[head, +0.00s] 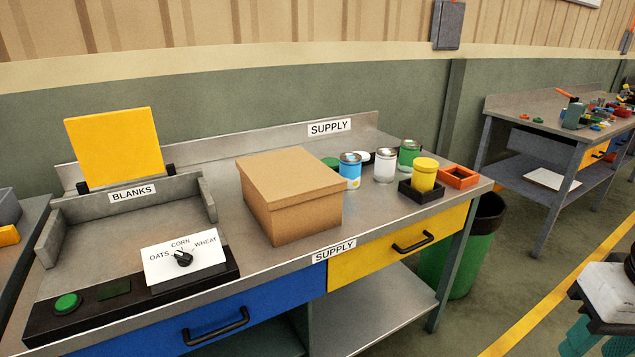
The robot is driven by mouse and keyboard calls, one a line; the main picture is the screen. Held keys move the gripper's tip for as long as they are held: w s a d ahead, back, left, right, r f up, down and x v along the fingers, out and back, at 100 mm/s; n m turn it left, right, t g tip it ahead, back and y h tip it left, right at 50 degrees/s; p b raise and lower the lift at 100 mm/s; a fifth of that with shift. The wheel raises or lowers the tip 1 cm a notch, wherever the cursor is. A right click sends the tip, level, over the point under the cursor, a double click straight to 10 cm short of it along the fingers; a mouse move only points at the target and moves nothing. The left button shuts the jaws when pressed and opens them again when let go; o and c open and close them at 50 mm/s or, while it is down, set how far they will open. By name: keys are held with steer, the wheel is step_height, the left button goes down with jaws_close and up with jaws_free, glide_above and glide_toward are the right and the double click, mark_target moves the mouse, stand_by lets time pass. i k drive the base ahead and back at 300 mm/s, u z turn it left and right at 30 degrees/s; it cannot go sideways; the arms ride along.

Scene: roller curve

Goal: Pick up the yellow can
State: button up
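The yellow can (424,175) stands upright in a small black square holder (404,189) near the right end of the supply bench (372,236). The can's lower part is hidden by the holder's wall. My gripper cannot be made out for certain; a dark and white piece with teal parts at the lower right edge may be part of my own body.
A cardboard box (290,197) stands left of the cans. A green bin (470,252) stands beside the bench.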

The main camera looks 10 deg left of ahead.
mark_target(423, 181)
steer(key=u, duration=1)
steer(key=i, duration=0.55)
steer(key=z, duration=2)
steer(key=i, duration=0.5)
